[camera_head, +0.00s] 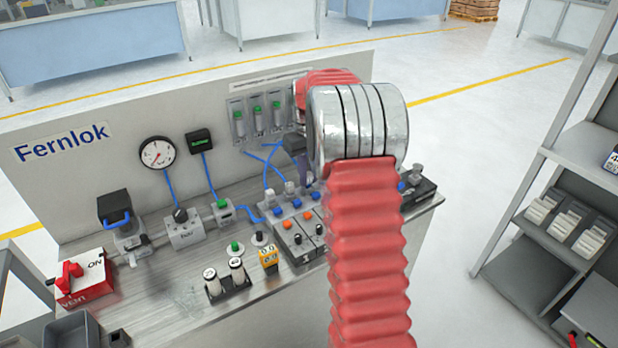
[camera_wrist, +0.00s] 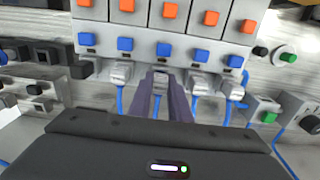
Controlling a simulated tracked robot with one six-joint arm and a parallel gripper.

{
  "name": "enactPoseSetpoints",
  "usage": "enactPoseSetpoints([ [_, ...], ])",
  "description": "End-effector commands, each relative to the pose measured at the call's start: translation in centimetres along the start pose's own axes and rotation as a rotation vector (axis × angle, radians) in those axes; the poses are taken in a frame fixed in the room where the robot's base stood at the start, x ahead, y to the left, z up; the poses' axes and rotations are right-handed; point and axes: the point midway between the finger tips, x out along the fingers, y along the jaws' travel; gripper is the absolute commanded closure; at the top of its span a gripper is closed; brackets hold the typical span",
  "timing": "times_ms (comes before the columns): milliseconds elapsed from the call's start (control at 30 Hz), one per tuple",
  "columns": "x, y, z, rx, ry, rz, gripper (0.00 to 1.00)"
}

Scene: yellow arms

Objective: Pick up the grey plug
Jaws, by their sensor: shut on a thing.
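In the wrist view, a row of light-grey plugs sits along the edge of the valve block (camera_wrist: 150,46), below its blue buttons. My gripper (camera_wrist: 161,82) has its two purple fingers closed around one grey plug (camera_wrist: 160,76) in this row. That plug still appears to be at the block's edge. A neighbouring grey plug (camera_wrist: 120,72) stands to the left, and others (camera_wrist: 198,82) to the right, with blue tubes. In the head view, my gripper (camera_head: 305,172) is partly hidden by my red and silver arm, and I cannot make out the held plug.
The block's blue and orange buttons (camera_head: 310,214) are close to the fingers. Blue tubes run close by. A shelf (camera_head: 570,150) stands right.

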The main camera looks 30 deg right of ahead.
Motion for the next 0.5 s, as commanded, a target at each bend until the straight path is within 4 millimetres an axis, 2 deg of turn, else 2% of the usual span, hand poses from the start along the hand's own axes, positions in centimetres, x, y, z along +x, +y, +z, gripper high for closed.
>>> enactPoseSetpoints([
  [500,-8.0,0.1,-0.1,0.0,0.004,0.002,1.0],
])
